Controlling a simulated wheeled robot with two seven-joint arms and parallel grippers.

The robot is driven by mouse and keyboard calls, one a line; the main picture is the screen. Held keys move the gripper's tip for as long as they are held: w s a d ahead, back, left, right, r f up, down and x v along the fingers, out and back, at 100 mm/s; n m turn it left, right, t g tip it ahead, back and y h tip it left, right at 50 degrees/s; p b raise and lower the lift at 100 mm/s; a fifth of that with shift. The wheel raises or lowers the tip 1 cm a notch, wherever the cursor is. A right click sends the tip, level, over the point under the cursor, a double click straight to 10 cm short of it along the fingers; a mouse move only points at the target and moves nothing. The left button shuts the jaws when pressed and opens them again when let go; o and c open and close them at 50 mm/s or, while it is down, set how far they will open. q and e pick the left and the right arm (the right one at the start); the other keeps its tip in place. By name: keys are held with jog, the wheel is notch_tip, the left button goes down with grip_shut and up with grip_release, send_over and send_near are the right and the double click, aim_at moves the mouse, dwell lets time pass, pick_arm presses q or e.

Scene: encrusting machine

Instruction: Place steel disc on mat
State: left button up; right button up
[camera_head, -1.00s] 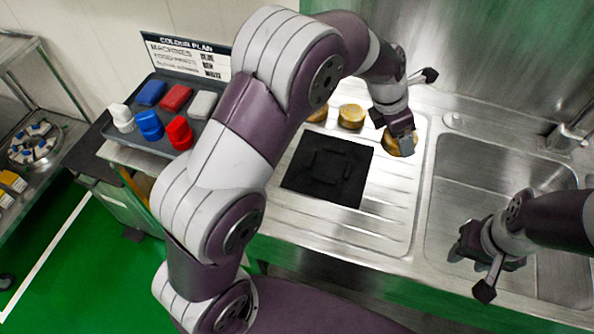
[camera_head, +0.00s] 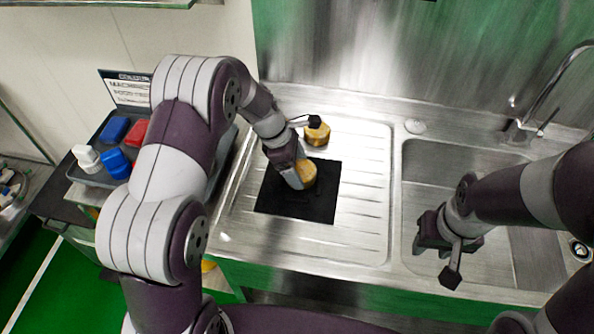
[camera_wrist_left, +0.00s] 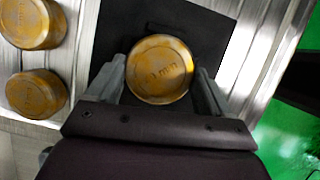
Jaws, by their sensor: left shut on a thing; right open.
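A gold-brown round disc (camera_head: 307,174) with lettering ending in "mm" on its top is between the fingers of my left gripper (camera_head: 296,178). In the left wrist view the disc (camera_wrist_left: 160,69) has a finger on each side. The square black mat (camera_head: 312,207) lies on the drainboard under the disc; I cannot tell whether the disc touches it. Two similar discs lie beside the mat in the wrist view, an upper one (camera_wrist_left: 32,22) and a lower one (camera_wrist_left: 37,93); the head view shows one (camera_head: 317,135). My right gripper (camera_head: 431,246) is open and empty over the sink.
The ribbed steel drainboard (camera_head: 362,170) is clear right of the mat. The sink basin (camera_head: 505,220) and a tap (camera_head: 548,95) are further right. A dark tray (camera_head: 97,178) with coloured blocks stands at the left, partly behind my left arm.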

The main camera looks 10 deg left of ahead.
pick_arm(q)
jog(key=shift+a+f, duration=0.1)
jog(key=shift+f, duration=1.3)
